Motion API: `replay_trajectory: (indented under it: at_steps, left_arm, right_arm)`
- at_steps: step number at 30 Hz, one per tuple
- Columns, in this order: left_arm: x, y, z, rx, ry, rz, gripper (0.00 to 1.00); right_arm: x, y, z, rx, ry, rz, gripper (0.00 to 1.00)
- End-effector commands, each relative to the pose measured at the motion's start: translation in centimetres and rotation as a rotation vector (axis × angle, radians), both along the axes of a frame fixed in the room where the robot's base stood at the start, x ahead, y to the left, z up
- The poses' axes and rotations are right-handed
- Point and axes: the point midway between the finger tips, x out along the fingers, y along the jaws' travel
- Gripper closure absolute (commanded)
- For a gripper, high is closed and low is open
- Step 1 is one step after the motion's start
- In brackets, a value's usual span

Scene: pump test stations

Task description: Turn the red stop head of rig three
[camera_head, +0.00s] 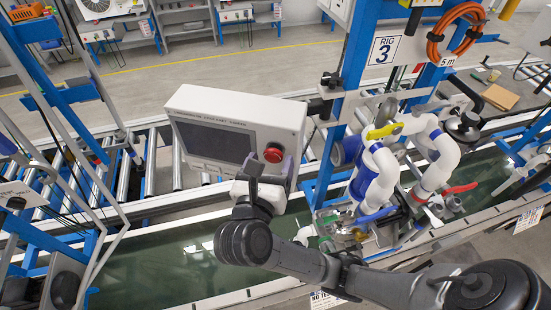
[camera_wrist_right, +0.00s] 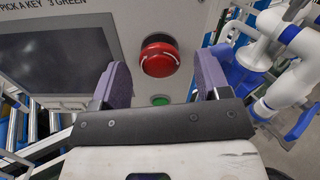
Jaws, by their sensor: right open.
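The red stop head (camera_head: 273,153) is a round mushroom button on the lower right of the white control box (camera_head: 230,104) of rig three. In the right wrist view the red stop head (camera_wrist_right: 159,57) carries white curved arrow marks. My right gripper (camera_head: 270,170) is in front of the box at the button. In the wrist view the two purple-grey finger pads of my right gripper (camera_wrist_right: 162,82) stand apart on either side of the head, with gaps between. It looks empty. My left gripper is not in view.
A green button (camera_wrist_right: 160,100) sits below the red head, and a dark screen (camera_head: 214,141) is left of it. White and blue pipes (camera_head: 382,170) with coloured valve handles stand close on the right. A rig 3 sign (camera_head: 382,50) hangs on the blue post. A roller conveyor (camera_head: 166,172) runs behind.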

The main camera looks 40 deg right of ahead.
Motion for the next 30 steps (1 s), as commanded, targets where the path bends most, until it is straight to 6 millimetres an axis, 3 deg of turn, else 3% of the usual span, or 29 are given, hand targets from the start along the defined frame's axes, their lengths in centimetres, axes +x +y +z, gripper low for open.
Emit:
replay_trajectory:
  at_steps: [14, 30]
  left_arm:
    - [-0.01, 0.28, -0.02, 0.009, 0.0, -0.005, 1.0]
    - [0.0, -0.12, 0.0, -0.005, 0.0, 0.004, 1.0]
  right_arm:
    - [0.5, -0.52, 0.03, 0.0, 0.0, -0.001, 0.31]
    - [0.48, -0.51, 0.02, 0.0, -0.001, 0.0, 0.8]
